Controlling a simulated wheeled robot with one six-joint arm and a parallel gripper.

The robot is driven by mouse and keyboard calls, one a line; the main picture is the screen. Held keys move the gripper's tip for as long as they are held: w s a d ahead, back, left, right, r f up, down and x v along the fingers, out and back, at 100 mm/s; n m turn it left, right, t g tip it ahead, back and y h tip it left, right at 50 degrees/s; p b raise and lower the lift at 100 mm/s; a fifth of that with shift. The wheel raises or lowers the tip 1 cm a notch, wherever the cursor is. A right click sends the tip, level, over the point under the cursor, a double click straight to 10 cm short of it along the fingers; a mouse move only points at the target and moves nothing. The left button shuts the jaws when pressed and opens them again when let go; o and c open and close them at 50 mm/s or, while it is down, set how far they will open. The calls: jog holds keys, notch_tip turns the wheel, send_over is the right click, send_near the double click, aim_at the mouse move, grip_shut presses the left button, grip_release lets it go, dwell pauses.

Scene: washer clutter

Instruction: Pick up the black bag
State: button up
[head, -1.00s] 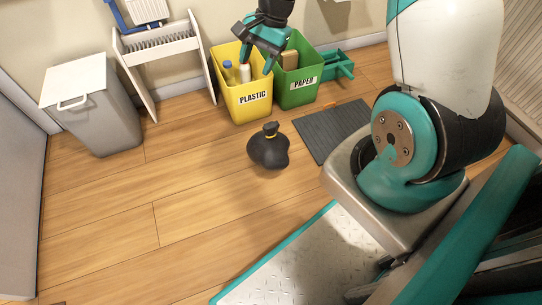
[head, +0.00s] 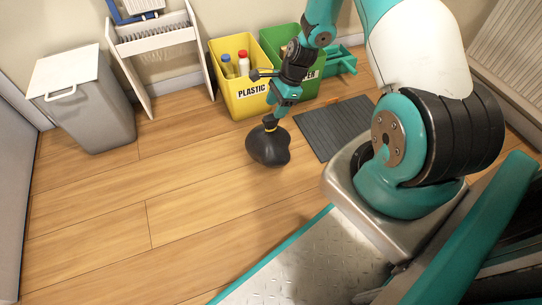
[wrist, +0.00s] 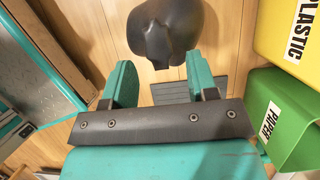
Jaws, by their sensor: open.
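The black bag (head: 267,147) sits on the wooden floor in the middle of the head view, with its tied neck up and a yellow tie around it. It also shows at the top of the wrist view (wrist: 165,28), beyond the fingers. I cannot tell whether the fingers touch the neck.
A yellow PLASTIC bin (head: 243,103) and a green PAPER bin (head: 308,90) stand just behind the bag. A dark grey mat (head: 336,127) lies to its right. A grey lidded bin (head: 92,115) and a white rack (head: 152,45) stand at left. The front-left floor is clear.

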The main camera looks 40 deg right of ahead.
aim_at(271, 119)
jog(key=b+x, duration=0.4)
jog(key=x, duration=0.1)
jog(key=shift+s+d+f, duration=0.1)
jog(key=shift+s+f, duration=0.05)
jog(key=shift+f, duration=0.15)
jog(key=shift+a+f, duration=0.2)
jog(key=shift+f, duration=0.1)
jog(key=shift+r, duration=0.1)
jog(key=shift+c, duration=0.4)
grip_shut()
dwell(0.5)
